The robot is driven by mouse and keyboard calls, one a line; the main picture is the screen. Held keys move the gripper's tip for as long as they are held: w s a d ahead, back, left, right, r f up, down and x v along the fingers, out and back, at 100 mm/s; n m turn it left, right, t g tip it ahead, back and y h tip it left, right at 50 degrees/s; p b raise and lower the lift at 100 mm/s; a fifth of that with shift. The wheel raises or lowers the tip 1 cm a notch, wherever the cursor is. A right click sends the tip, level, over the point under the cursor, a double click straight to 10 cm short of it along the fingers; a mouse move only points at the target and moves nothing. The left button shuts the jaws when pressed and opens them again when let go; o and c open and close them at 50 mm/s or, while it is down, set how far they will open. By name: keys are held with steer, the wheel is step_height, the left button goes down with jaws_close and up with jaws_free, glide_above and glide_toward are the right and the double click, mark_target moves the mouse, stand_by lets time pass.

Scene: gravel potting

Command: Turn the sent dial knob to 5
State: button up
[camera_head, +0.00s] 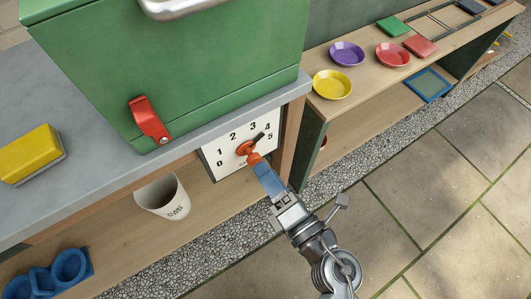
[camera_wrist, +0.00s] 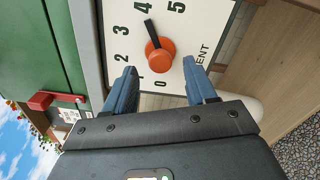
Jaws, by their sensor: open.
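The dial knob is orange with a black pointer; it shows in the head view (camera_head: 246,148) and the wrist view (camera_wrist: 160,52). It sits on a white dial plate (camera_head: 216,151) numbered 0 to 5. The plate's lettering reads only partly, ending in "ENT". My gripper (camera_head: 259,165) is in front of the dial. In the wrist view its two blue fingers (camera_wrist: 159,70) are apart and empty, their tips just short of the knob, one toward each side. Whether they touch the knob cannot be told.
A green box (camera_head: 190,70) with a red strap (camera_head: 148,120) stands on the grey counter above the dial. A white cup (camera_head: 165,197) and blue rings (camera_head: 55,275) are on the shelf below. A yellow sponge (camera_head: 30,153) lies left. Plates stand on the right shelf. Paving at right is clear.

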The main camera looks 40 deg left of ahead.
mark_target(258, 160)
steer(key=shift+x, duration=2.75)
steer(key=shift+c, duration=0.3)
steer(key=c, duration=0.7)
steer(key=shift+o, duration=0.2)
steer(key=shift+r+m, duration=0.1)
steer(key=shift+m, duration=0.2)
steer(key=m+p, duration=0.2)
steer(key=p, duration=0.1)
steer(key=shift+r+p, duration=0.1)
steer(key=shift+p, duration=0.2)
steer(key=m+p, duration=0.2)
steer(key=m, duration=0.1)
steer(key=shift+p, duration=0.4)
steer(key=shift+f+m+p, duration=0.3)
steer(key=shift+m+p, duration=0.45)
steer(key=shift+m, duration=0.45)
